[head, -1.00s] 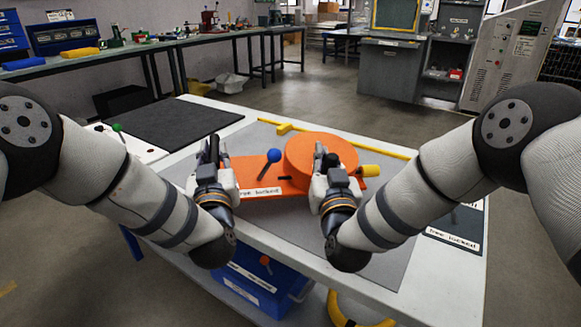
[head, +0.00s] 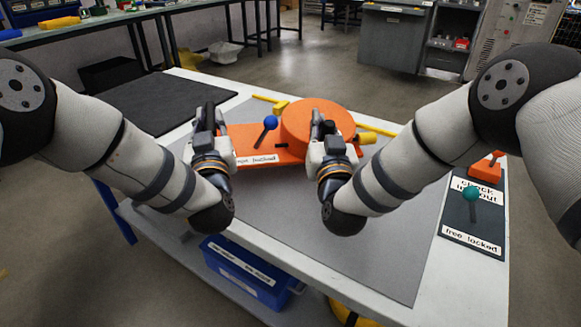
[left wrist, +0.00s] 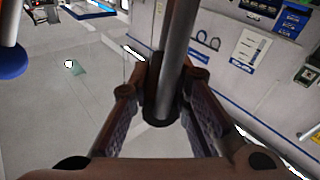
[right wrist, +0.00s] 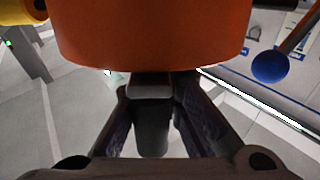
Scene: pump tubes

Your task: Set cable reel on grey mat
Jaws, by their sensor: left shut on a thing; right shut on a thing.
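The cable reel is an orange drum (head: 318,118) on an orange base plate with a blue-knobbed lever (head: 270,123) and a yellow knob at its right. It is over the far part of the grey mat (head: 300,235); I cannot tell whether it touches the mat. My left gripper (head: 208,122) is shut on a dark post at the reel's left end; the left wrist view shows the post (left wrist: 165,90) between the fingers. My right gripper (head: 322,130) is shut on a dark grip by the drum; the right wrist view shows this grip (right wrist: 151,125), with the orange drum (right wrist: 150,35) beyond.
A black mat (head: 150,105) lies at the table's left. A dark panel (head: 470,225) with a green-knobbed lever and an orange block is at the right edge. The near part of the grey mat is clear. A blue bin (head: 245,275) is under the table.

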